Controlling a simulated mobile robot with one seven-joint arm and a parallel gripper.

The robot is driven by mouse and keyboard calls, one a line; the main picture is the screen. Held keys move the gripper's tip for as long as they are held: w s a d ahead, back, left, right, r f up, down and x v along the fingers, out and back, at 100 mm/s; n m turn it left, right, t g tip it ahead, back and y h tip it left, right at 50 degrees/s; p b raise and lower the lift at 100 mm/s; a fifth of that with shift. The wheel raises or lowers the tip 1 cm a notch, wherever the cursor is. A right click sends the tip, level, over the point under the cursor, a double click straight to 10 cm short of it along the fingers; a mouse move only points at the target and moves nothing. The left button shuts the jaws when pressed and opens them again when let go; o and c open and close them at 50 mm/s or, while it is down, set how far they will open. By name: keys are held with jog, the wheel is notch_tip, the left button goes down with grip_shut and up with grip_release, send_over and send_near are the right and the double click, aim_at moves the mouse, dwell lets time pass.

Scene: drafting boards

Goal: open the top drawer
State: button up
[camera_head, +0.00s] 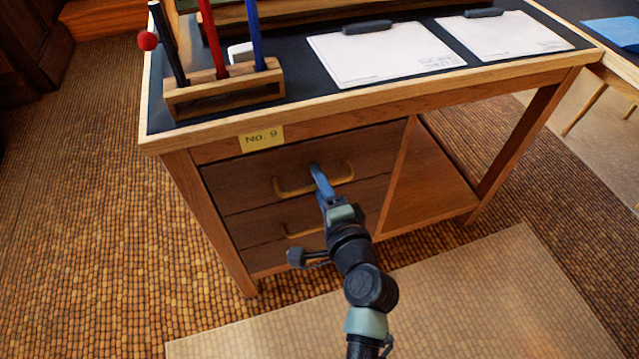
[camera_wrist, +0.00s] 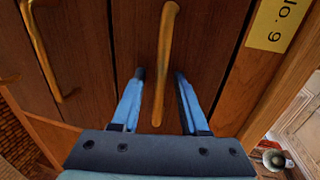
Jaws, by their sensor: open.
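The top drawer (camera_head: 235,170) is a brown wooden front under the desk top, below a yellow "No. 9" label (camera_head: 262,138). It looks shut. Its brass bar handle (camera_head: 290,189) runs across the front. My gripper (camera_head: 316,168) is at the handle, its blue fingers pointing at the drawer front. In the wrist view the handle (camera_wrist: 165,55) runs between the two open blue fingers (camera_wrist: 159,75), with a gap on each side. I cannot tell how deep the fingers reach around it.
A lower drawer handle (camera_head: 300,230) sits below my gripper. An open shelf (camera_head: 425,195) is to the right. The desk top holds a wooden pen rack (camera_head: 225,95) and two clipboards (camera_head: 385,55) (camera_head: 505,35). A pale mat (camera_head: 480,290) lies on the floor in front.

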grip_shut()
dwell(1.4)
